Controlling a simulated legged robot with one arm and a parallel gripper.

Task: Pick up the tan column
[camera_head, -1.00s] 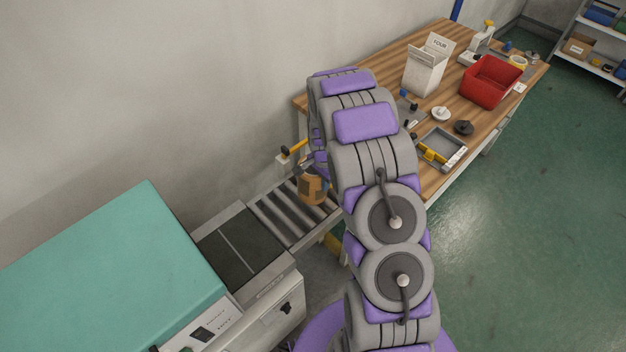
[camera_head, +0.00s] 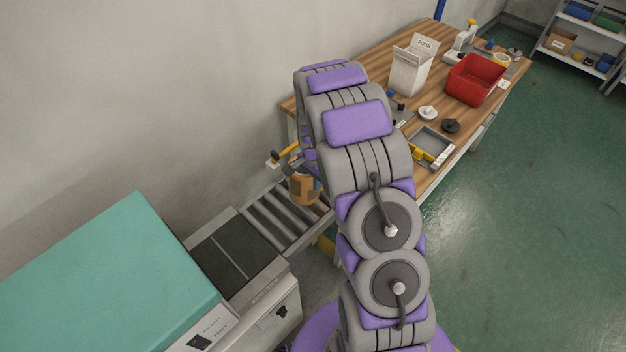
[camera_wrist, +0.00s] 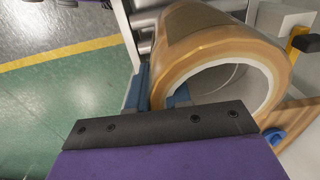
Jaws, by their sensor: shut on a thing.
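The tan column (camera_head: 304,189) is a hollow, roll-like cylinder at the far end of the roller conveyor, left of my arm in the head view. In the wrist view the tan column (camera_wrist: 205,48) lies across the upper middle, with its round open end and pale inner rim facing the camera. My gripper (camera_wrist: 160,94) has its blue-grey fingers on either side of the column's near wall, one inside the opening and one outside, shut on that wall. In the head view my arm hides most of the gripper. Whether the column touches the rollers is unclear.
The roller conveyor (camera_head: 268,222) runs from a teal-topped machine (camera_head: 110,275) towards a wooden table (camera_head: 400,62). The table holds a white FOUR box (camera_head: 408,72), a red bin (camera_head: 474,80) and a grey tray (camera_head: 432,146). Green floor (camera_head: 530,230) is open to the right.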

